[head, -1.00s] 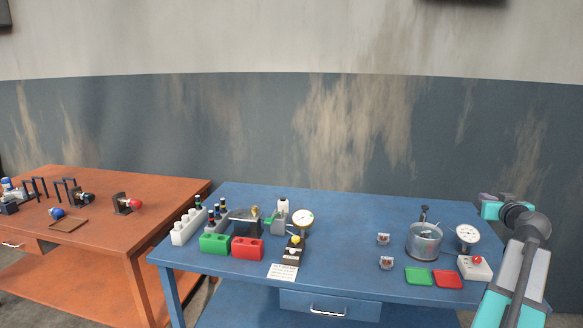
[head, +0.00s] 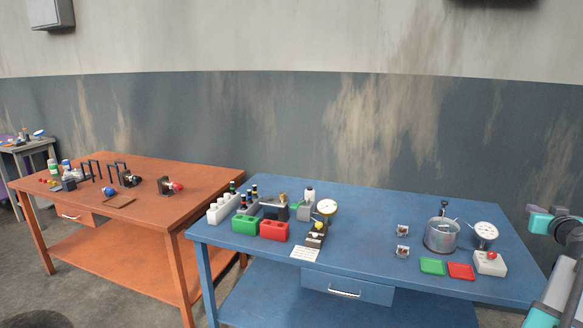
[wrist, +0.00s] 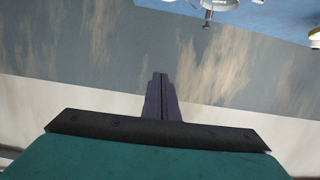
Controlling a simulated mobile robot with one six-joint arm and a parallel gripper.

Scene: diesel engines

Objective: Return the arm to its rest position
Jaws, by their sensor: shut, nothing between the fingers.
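My arm, teal and grey, stands at the right edge of the head view and is partly cut off.
On the blue table stand a metal pot (head: 441,236), a gauge (head: 485,234), a white box with a red button (head: 490,263), and green (head: 245,224) and red (head: 274,230) blocks. An orange table (head: 150,215) stands to the left. Space around my gripper looks clear.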

